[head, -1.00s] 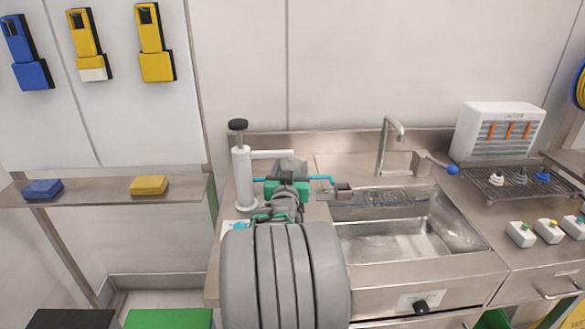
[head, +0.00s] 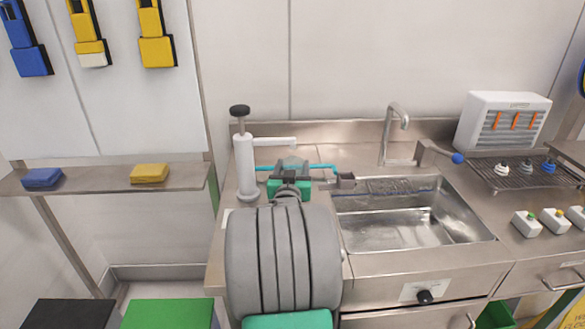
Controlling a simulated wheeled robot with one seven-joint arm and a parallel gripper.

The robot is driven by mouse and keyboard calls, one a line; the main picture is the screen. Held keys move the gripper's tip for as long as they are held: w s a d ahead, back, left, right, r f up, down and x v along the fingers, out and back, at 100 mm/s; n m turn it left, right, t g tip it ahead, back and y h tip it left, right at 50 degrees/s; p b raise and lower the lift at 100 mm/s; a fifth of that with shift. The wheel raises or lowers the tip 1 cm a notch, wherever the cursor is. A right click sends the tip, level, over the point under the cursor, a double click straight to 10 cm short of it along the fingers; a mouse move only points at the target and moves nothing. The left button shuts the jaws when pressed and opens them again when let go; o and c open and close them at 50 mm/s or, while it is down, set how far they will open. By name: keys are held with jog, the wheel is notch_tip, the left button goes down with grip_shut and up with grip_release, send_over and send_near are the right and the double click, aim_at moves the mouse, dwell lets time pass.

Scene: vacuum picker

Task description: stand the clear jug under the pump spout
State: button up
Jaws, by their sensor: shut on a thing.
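The white pump (head: 244,163) stands upright on the counter left of the sink, with a dark knob on top. Its spout (head: 275,142) points right. My gripper (head: 294,171) is just right of the pump column, near the spout's end, with cyan bars reaching out on both sides. It is shut on the clear jug (head: 293,161), of which only a pale greenish upper part shows behind the gripper. My wrist and arm hide the jug's lower part and base, so I cannot tell whether it touches the counter or is squarely below the spout.
The sink basin (head: 410,218) lies to the right, with a tap (head: 392,130) behind it. A shelf (head: 100,180) on the left holds a blue and a yellow block. A wire rack (head: 515,172) and small button boxes (head: 527,223) stand farther right. The wall is close behind.

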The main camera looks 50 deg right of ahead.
jog(key=shift+f, duration=0.1)
jog(key=o, duration=1.5)
jog(key=shift+r+p, duration=0.7)
jog(key=shift+p, duration=0.1)
jog(key=b+v, duration=0.1)
jog(key=v, duration=1.1)
jog(key=shift+f, duration=0.1)
